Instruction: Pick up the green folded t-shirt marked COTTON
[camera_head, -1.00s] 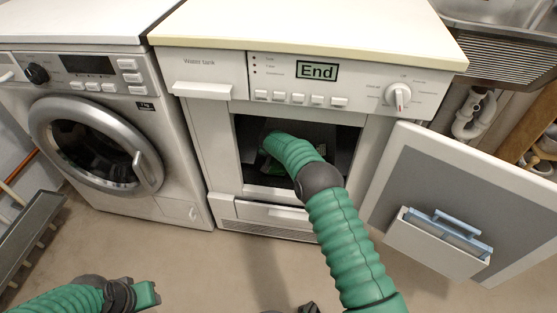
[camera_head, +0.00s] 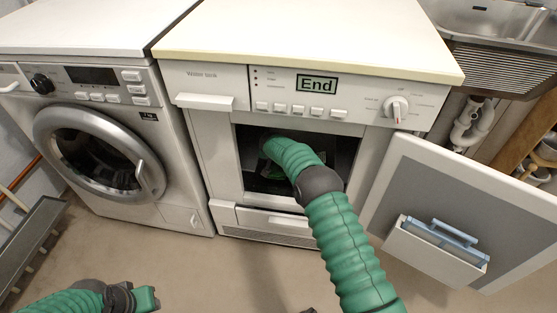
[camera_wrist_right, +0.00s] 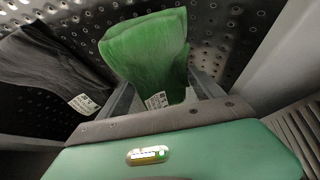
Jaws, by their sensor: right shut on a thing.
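The green folded t-shirt (camera_wrist_right: 145,45) shows in the right wrist view, between the fingers of my right gripper (camera_wrist_right: 165,92). The gripper is shut on its near end, where a white label (camera_wrist_right: 157,101) hangs; its print is too small to read. In the head view my right arm reaches into the open dryer (camera_head: 250,185), and the gripper and the shirt are mostly hidden in the dark drum. My left gripper (camera_head: 148,298) is at the bottom left of the head view, over the floor; whether its jaws are open is unclear.
A dark grey garment (camera_wrist_right: 50,65) with a white tag lies left of the shirt in the perforated drum (camera_wrist_right: 240,35). The dryer door (camera_head: 455,205) stands open at the right. A closed washing machine (camera_head: 100,155) is at the left. The floor in front is clear.

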